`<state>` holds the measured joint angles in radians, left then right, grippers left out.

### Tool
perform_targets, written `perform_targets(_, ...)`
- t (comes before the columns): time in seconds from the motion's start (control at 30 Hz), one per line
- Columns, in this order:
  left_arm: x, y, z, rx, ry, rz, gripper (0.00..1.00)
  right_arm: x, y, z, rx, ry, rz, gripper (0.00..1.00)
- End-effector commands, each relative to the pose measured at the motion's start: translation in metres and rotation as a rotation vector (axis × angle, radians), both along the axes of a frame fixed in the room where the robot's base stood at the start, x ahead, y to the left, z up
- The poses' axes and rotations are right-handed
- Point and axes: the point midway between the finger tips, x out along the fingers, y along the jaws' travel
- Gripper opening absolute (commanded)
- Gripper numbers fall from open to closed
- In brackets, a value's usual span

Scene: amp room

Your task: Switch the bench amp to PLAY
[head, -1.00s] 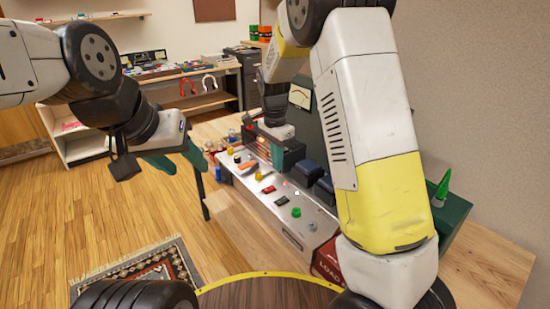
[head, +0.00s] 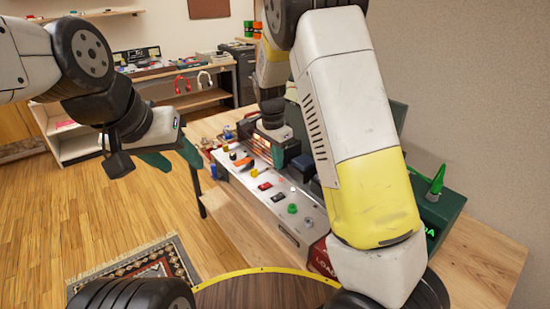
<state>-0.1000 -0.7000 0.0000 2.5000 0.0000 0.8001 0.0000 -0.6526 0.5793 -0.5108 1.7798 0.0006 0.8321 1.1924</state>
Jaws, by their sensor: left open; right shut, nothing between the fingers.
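The bench amp is a long box with a pale metal top panel (head: 270,191) on the wooden bench. My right arm hides part of the amp's right side. My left gripper (head: 172,163) is open in the air, left of the bench.
A dark green cabinet (head: 445,210) with a green cone-shaped item (head: 437,182) stands right of my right arm. A red box (head: 322,258) sits at the amp's near end. Shelves with headphones stand behind. The bench's near right part (head: 470,260) is clear.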

Motion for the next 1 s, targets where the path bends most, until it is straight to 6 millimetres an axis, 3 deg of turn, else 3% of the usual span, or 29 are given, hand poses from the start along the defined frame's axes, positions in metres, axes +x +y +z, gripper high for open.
perform_targets(0.3, 0.0, 0.0, 0.0, 0.0, 0.0, 0.0, 0.49, 0.004, -0.008, -0.069, -0.002, 0.005, -0.002, 0.0)
perform_targets(0.5, 0.0, 0.0, 0.0, 0.0, 0.0, 0.0, 0.49, 0.006, -0.011, -0.101, 0.0, 0.002, -0.001, 0.0)
perform_targets(0.7, 0.0, 0.0, 0.0, 0.0, 0.0, 0.0, 0.49, 0.008, -0.012, -0.116, 0.001, 0.001, 0.0, 0.0)
perform_targets(1.0, 0.0, 0.0, 0.0, 0.0, 0.0, 0.0, 0.49, 0.008, -0.012, -0.118, 0.001, 0.001, 0.0, 0.0)
